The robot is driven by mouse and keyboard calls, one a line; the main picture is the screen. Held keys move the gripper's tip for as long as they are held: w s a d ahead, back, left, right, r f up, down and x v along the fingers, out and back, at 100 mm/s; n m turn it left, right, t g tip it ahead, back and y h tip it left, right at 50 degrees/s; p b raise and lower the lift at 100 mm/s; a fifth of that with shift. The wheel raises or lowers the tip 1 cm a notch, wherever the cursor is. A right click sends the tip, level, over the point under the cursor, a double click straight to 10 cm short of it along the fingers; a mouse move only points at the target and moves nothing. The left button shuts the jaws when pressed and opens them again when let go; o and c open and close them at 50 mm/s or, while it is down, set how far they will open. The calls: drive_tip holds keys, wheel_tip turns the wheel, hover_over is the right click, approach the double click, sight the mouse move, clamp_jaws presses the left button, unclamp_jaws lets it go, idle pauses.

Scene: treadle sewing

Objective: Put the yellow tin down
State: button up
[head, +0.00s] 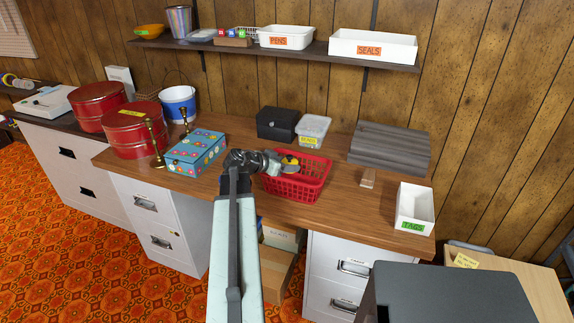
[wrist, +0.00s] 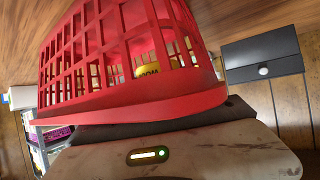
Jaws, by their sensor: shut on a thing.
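The yellow tin (head: 291,160) shows as a small yellow and dark shape at my gripper's end, over the red basket. My gripper (head: 283,165) is shut on it, reaching in at the basket's left back part. The red lattice basket (head: 306,194) stands on the wooden desk. In the wrist view the basket (wrist: 125,107) fills the upper middle, and the tin (wrist: 148,70) shows yellow with dark lettering through its openings. The fingertips are hidden there behind the basket wall. I cannot tell whether the tin touches the basket floor.
A flowered blue box (head: 196,152) and brass candlesticks (head: 155,143) stand left of my arm. A black box (head: 277,123) and a clear labelled tub (head: 313,130) stand behind the basket. A white TAGS tray (head: 414,207) is at right. Bare desk (head: 345,205) lies right of the basket.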

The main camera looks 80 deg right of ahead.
drive_tip(key=shift+a+f, duration=0.1)
drive_tip(key=o, duration=1.2)
drive_tip(key=p+v, duration=0.2)
drive_tip(key=v, duration=0.1)
drive_tip(key=p+v, duration=0.2)
drive_tip(key=v, duration=0.2)
drive_tip(key=r+p+v, duration=0.1)
drive_tip(key=p+v, duration=0.2)
drive_tip(key=v, duration=0.1)
drive_tip(key=shift+r, duration=0.25)
drive_tip(key=shift+w+a+r, duration=0.1)
drive_tip(key=shift+w+a, duration=0.1)
drive_tip(key=shift+w, duration=0.05)
